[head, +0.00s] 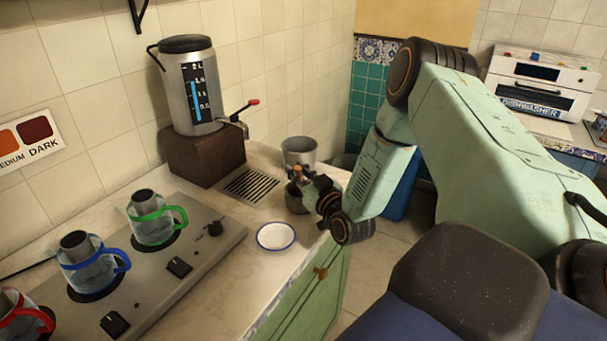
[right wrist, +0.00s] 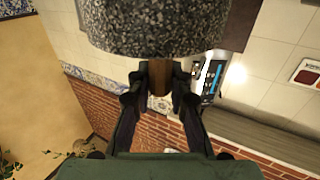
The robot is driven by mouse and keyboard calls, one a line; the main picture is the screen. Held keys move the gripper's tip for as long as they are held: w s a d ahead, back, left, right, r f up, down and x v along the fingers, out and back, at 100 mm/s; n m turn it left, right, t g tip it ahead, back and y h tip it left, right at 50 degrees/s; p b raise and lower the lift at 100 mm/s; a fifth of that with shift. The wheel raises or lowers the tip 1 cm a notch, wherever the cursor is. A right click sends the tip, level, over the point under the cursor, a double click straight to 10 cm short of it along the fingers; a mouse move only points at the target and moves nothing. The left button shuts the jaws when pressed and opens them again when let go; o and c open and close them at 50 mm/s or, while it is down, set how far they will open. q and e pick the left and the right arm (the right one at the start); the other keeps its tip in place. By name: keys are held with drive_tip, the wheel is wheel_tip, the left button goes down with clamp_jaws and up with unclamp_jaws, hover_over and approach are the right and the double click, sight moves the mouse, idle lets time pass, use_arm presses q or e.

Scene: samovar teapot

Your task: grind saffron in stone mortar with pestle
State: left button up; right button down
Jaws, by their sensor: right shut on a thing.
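The dark grey stone mortar (head: 295,203) stands near the right end of the counter, partly hidden by my right gripper. My right gripper (head: 304,186) is at the mortar. A speckled grey stone body (right wrist: 150,28) fills the top of that view, just beyond the fingertips. How deep the pestle sits in the mortar is hidden. No saffron can be made out. My left gripper is not in view.
A white blue-rimmed saucer (head: 276,236) lies left of the mortar. A samovar (head: 188,85) stands on a brown block by a drain grille (head: 251,186). Several glass teapots sit on the burner plate (head: 200,262). The counter's front edge is close.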

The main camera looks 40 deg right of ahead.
drive_tip(key=shift+p+v, duration=0.65)
drive_tip(key=shift+v, duration=0.3)
drive_tip(key=shift+w+d, duration=0.15)
drive_tip(key=shift+d, duration=0.3)
drive_tip(key=shift+w+d, duration=0.2)
drive_tip(key=shift+d, duration=0.2)
drive_tip(key=shift+w+a, duration=0.1)
drive_tip(key=shift+a, duration=0.05)
drive_tip(key=shift+w+a+f+b, duration=0.15)
drive_tip(key=shift+w+a+b, duration=0.35)
drive_tip(key=shift+a, duration=0.15)
drive_tip(key=shift+p+v, duration=0.7)
drive_tip(key=shift+v, duration=0.25)
drive_tip(key=shift+w+d, duration=0.2)
drive_tip(key=shift+d, duration=0.35)
drive_tip(key=shift+w+d, duration=0.2)
drive_tip(key=shift+d, duration=0.3)
drive_tip(key=shift+w+a+b, duration=0.45)
drive_tip(key=shift+w+a, duration=0.15)
drive_tip(key=shift+a, duration=0.25)
drive_tip(key=shift+p+v, duration=0.55)
drive_tip(key=shift+v, duration=0.5)
